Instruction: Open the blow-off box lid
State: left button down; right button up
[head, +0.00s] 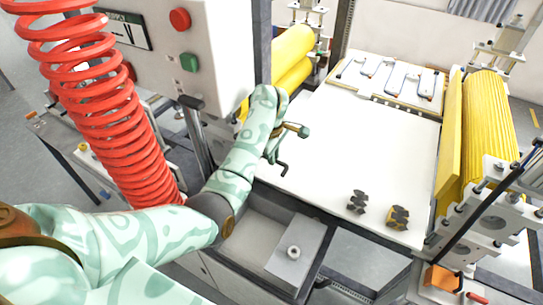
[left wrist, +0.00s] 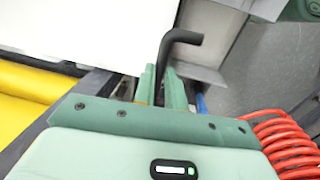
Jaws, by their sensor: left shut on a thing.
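The blow-off box appears to be the grey metal box (head: 250,226) below the front edge of the white table. A flat grey plate (head: 300,262) with a round knob (head: 293,252) covers its right part, likely the lid. The left part looks like an open recess. My left gripper (head: 279,150) is above the table's left front edge, away from the knob. It is shut on a black bent rod (left wrist: 178,42), which stands between the fingers (left wrist: 163,88) in the left wrist view. The rod's hooked end also shows in the head view. My right gripper is out of view.
A red coiled hose (head: 112,120) hangs at the left, near my left arm. The white table (head: 350,140) bears two small dark clamp-like parts (head: 357,201) (head: 398,217) and a tray (head: 385,80) at the back. Yellow rollers (head: 487,125) flank the table.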

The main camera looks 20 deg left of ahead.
pick_arm(q)
jog(key=shift+w+r, duration=0.1)
jog(key=c, duration=1.7)
grip_release()
jog(key=shift+o, duration=1.2)
jog(key=shift+w, duration=0.2)
jog(key=shift+r, duration=0.25)
notch_tip(320, 180, up, 15)
jog(key=s+p, duration=0.1)
jog(key=p, duration=0.4)
jog(key=shift+r, duration=0.15)
jog(key=shift+s, duration=0.2)
